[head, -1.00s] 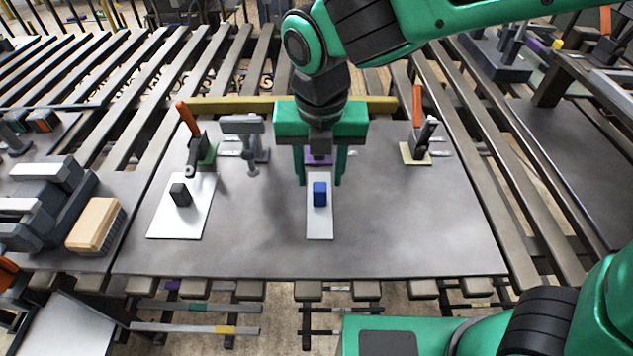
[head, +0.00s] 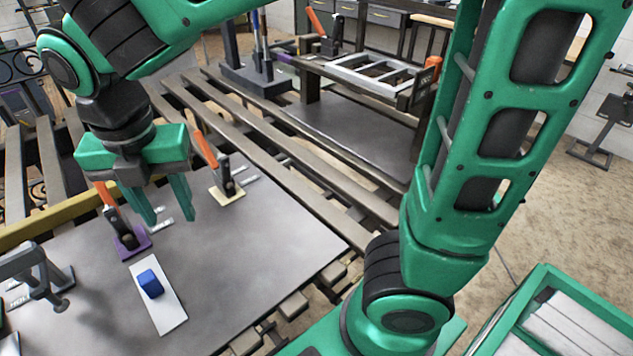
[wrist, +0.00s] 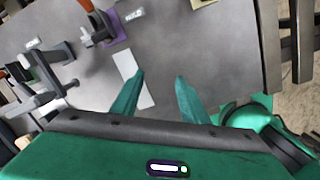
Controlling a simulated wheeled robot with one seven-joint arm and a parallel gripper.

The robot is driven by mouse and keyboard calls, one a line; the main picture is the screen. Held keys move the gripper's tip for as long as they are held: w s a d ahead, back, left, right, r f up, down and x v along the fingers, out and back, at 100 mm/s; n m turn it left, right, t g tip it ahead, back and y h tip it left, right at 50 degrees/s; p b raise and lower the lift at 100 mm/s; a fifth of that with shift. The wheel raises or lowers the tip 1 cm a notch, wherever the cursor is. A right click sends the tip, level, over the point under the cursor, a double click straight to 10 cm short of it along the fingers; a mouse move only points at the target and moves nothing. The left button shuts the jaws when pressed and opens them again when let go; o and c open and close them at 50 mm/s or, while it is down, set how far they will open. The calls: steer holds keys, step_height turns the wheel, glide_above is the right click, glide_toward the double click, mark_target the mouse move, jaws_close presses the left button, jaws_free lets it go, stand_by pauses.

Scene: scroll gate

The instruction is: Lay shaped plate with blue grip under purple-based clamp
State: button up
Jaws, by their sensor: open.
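The white plate (head: 172,312) with the blue grip (head: 150,284) lies flat on the grey table. Its far end is close to the purple base (head: 134,243) of a clamp with an orange handle (head: 106,195); I cannot tell whether it reaches under the clamp's tip. My gripper (head: 171,218) is open and empty, above the table to the right of that clamp. In the wrist view the plate (wrist: 128,66) shows beyond my left finger, the purple base (wrist: 116,28) is at its far end, and the blue grip is hidden.
A yellow-based clamp (head: 228,187) stands right of my gripper. A grey clamp (head: 42,275) stands left of the plate. A yellow bar (head: 40,224) runs along the table's back edge. The table's right part (head: 265,240) is clear.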

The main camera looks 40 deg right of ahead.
steer(key=s+d+f+m, duration=0.1)
steer(key=d+f+m, duration=0.1)
steer(key=d+m, duration=1.75)
steer(key=s+d+f+m+g, duration=0.1)
steer(key=s+d+f+m, duration=0.2)
steer(key=s+d+m, duration=1)
steer(key=d+m, duration=0.2)
steer(key=m, duration=0.2)
steer(key=shift+d+f, duration=0.15)
steer(key=shift+m, duration=0.25)
steer(key=shift+w+f, duration=0.25)
steer(key=shift+w, duration=0.35)
